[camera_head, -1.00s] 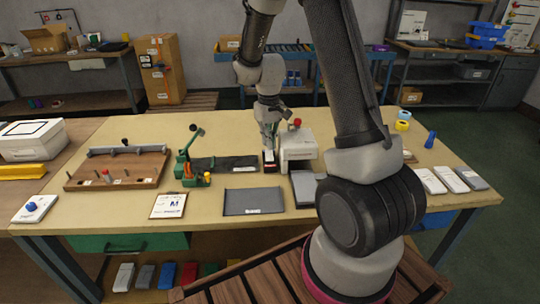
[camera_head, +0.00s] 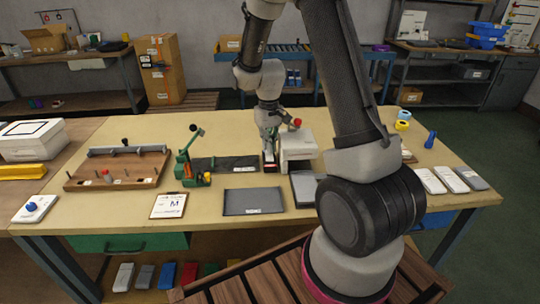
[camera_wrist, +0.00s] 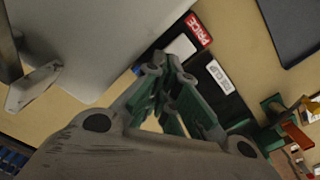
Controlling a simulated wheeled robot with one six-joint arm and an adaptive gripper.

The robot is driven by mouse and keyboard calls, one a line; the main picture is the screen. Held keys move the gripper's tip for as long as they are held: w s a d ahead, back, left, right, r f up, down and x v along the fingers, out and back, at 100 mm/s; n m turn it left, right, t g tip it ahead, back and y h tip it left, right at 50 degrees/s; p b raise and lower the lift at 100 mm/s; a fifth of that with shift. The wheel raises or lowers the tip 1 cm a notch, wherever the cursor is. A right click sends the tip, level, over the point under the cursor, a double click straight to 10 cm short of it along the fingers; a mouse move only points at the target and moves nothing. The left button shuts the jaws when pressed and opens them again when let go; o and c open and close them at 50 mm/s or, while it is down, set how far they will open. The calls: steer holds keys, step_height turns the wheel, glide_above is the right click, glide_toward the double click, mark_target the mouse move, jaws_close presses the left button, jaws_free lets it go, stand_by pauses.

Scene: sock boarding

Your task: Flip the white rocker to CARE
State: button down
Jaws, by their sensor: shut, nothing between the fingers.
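The white rocker (camera_wrist: 182,47) shows in the wrist view on a small dark switch block, beside a red label reading PRICE (camera_wrist: 199,29). My gripper (camera_wrist: 164,62) is shut and empty, its tips at the rocker's near side and partly covering it. I cannot tell whether they touch it or which way it is tilted. In the head view my gripper (camera_head: 268,144) points down over the far end of the switch block (camera_head: 269,165), where the red label shows at the near end. I cannot make out a CARE label.
A light grey machine (camera_head: 297,147) with a red knob stands close to the right of the block. A dark strip (camera_head: 226,163) lies to its left, with a green lever press (camera_head: 192,165) beyond. A dark grey mat (camera_head: 253,201) lies in front.

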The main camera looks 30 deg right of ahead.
steer(key=shift+f, duration=0.45)
steer(key=shift+r, duration=3.5)
steer(key=shift+r, duration=0.15)
steer(key=s+r+t, duration=0.2)
steer(key=s+r, duration=1)
steer(key=r, duration=0.2)
steer(key=s+r+m+t, duration=0.1)
steer(key=s+r, duration=0.3)
steer(key=s, duration=1)
steer(key=shift+s+r+t, duration=0.15)
steer(key=shift+s+t, duration=0.15)
steer(key=shift+t, duration=0.3)
